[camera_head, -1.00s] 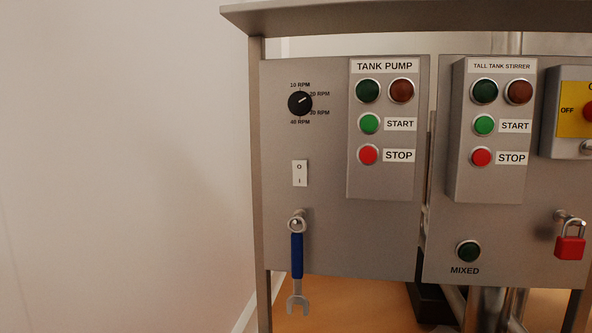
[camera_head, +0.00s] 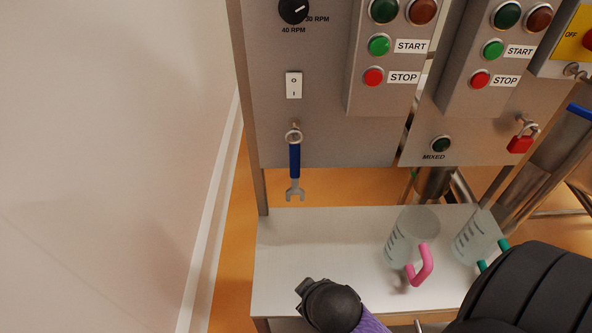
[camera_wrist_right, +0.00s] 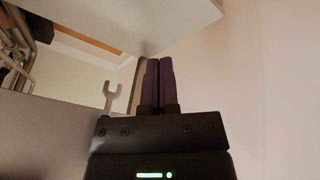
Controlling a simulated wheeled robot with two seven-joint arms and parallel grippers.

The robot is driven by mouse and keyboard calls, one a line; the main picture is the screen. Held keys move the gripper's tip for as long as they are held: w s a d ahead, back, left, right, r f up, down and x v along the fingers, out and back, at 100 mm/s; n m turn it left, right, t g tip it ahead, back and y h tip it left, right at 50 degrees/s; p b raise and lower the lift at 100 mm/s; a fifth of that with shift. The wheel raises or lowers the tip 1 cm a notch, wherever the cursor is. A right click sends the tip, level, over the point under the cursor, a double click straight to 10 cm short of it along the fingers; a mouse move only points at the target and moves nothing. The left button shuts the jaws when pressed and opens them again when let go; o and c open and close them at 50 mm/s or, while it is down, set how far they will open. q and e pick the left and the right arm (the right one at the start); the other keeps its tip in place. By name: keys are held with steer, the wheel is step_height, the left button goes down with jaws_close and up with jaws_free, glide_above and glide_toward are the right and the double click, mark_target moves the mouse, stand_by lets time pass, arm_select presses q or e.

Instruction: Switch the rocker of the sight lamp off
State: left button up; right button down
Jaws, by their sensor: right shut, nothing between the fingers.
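A white rocker (camera_head: 294,85) marked O above I sits on the grey panel (camera_head: 330,130), below a black knob; I cannot tell which half is pressed. No sight lamp label is legible. My right gripper (camera_wrist_right: 158,62) is shut and empty in the right wrist view, its dark purple fingers side by side. That view looks upside down; the wrench fork shows left of the fingers, and the rocker is not in it. In the head view a dark ribbed part of my arm is at the lower right. My left gripper is not in view.
A blue-handled wrench (camera_head: 295,160) hangs below the rocker. Two jugs (camera_head: 411,232) (camera_head: 472,238) stand on the white shelf (camera_head: 300,240) below. A black rounded piece (camera_head: 330,303) with purple behind it covers the shelf's front; I cannot tell what it is. A wall (camera_head: 110,130) is left.

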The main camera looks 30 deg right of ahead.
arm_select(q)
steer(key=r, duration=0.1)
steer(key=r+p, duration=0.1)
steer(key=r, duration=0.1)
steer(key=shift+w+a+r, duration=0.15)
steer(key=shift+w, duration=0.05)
arm_select(e)
steer(key=w+d+r+n+t+h, duration=0.2)
steer(key=w+r+n+t+h, duration=0.2)
steer(key=r, duration=0.8)
steer(key=w+d+r+n+t+h, duration=0.2)
steer(key=w+r+n+t+h, duration=0.2)
steer(key=w+r+t, duration=0.3)
step_height(320, 180, up, 6)
steer(key=shift+w+d+f+n+t+h, duration=0.3)
steer(key=shift+w+d+n+t, duration=0.15)
steer(key=shift+w, duration=0.45)
steer(key=p, duration=0.4)
glide_toward(297, 81)
steer(key=x, duration=0.6)
steer(key=shift+w+r, duration=0.1)
steer(key=shift+w, duration=0.15)
steer(key=shift+w+d, duration=0.3)
steer(key=shift+w, duration=0.1)
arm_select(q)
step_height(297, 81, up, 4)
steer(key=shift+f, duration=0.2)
